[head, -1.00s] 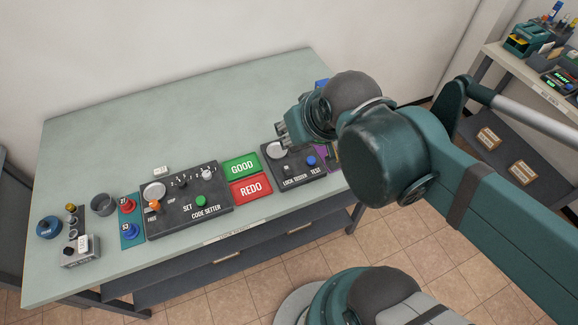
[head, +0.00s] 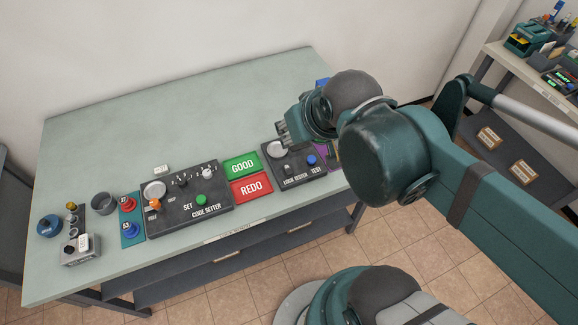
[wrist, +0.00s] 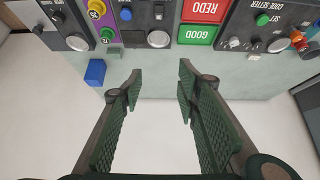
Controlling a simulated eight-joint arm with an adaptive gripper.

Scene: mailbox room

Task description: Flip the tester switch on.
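The lock tester (head: 301,178) is a dark panel at the right part of the bench, with a pale round disc (head: 276,149), a blue button (head: 311,160) and a small switch (head: 288,170). The switch's position is too small to tell. My gripper (head: 281,133) is above the bench just behind the tester and partly hides that area. In the wrist view my gripper (wrist: 160,74) is open and empty, its fingers apart and not touching the panel.
Green GOOD (head: 242,165) and red REDO (head: 251,187) pads lie left of the tester, then the code setter (head: 186,222) with knobs. A blue block (wrist: 95,72) stands behind the tester. The bench's back (head: 170,110) is clear.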

